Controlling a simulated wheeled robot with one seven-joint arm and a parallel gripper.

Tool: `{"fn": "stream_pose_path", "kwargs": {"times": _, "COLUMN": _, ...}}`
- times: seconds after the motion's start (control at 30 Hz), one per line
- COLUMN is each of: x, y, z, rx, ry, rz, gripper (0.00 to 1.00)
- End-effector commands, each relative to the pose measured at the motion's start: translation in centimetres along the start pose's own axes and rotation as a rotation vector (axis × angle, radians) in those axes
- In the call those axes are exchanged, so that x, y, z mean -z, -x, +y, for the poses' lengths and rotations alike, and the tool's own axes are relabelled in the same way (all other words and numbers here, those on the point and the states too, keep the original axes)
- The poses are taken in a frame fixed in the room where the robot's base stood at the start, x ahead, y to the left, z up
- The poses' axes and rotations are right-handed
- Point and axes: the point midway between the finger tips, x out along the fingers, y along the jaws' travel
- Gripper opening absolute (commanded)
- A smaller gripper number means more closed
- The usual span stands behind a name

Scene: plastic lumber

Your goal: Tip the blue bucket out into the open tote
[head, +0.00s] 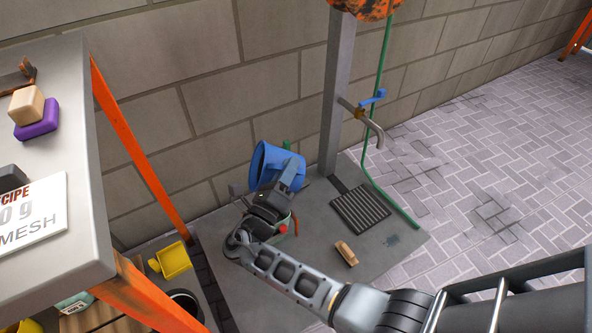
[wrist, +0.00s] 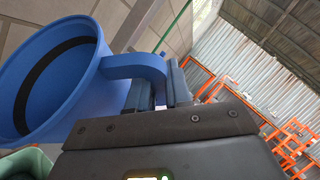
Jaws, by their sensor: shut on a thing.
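The blue bucket (head: 262,163) is held off the floor near the wall, tilted with its round end toward the left. It also fills the left of the wrist view (wrist: 88,85), where a dark band shows on its round end; I cannot make out any contents. My gripper (head: 291,178) is shut on the bucket's side handle (wrist: 135,66). A greenish container (head: 283,228) with red parts stands below, mostly hidden behind my arm; a green edge (wrist: 28,164) also shows low in the wrist view. I cannot tell whether it is the open tote.
A grey-topped table with orange legs (head: 140,150) stands at left. A post with a tap (head: 372,130) and a green hose (head: 368,150) rises behind. A floor grate (head: 360,207), a tan brush-like block (head: 346,253) and a yellow scoop-like container (head: 174,260) lie on the floor.

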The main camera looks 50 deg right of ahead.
Motion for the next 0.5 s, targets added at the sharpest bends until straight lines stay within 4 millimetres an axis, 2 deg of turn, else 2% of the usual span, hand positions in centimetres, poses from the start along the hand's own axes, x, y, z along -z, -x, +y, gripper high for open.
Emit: {"fn": "stream_pose_path", "kwargs": {"times": 0.5, "x": 3.4, "y": -3.5, "z": -3.4, "rx": -0.155, "ry": -0.435, "rz": 0.301, "gripper": 0.00}}
